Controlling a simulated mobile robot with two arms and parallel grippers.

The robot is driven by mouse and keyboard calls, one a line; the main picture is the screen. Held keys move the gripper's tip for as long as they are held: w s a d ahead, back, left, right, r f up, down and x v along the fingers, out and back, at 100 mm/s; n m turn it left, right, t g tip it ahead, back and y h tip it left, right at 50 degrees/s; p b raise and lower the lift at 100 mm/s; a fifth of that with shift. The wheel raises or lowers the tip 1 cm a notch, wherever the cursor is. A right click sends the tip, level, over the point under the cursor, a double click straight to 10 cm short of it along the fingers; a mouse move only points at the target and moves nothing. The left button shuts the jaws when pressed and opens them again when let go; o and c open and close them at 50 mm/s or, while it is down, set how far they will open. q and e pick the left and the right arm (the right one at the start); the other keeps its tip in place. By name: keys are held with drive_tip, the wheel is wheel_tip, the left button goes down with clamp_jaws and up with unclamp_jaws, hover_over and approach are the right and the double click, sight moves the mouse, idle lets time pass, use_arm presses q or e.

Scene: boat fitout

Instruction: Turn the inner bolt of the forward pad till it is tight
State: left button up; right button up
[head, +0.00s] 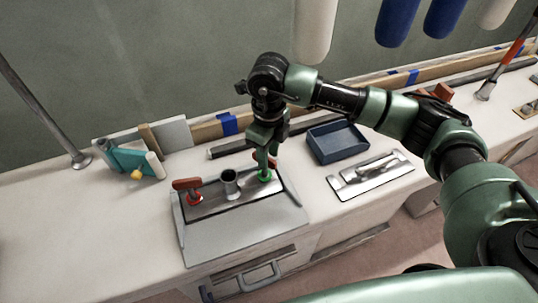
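A pad with a grey metal top plate (219,204) sits on a light grey base on the white bench. A bolt with a red-brown cross handle (187,185) and a red ring stands at its left end. A short grey tube (230,184) stands in the middle. At the right end is a second bolt with a green ring (265,178). My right gripper (266,157) points down over this second bolt, its fingers at the handle, which they mostly hide. I cannot tell whether they are closed on it. My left gripper is not in view.
A blue-grey tray (337,142) and a metal plate with a raised fitting (370,175) lie to the right. A teal tool (132,160) with a yellow knob lies at the left. A metal post (48,120) rises at the far left. Bare bench lies left of the pad.

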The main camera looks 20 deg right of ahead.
drive_tip(key=shift+s+f, duration=0.15)
wheel_tip(320, 180, up, 8)
drive_tip(key=shift+f+b, duration=0.1)
drive_tip(key=shift+b, duration=0.3)
idle(0.6)
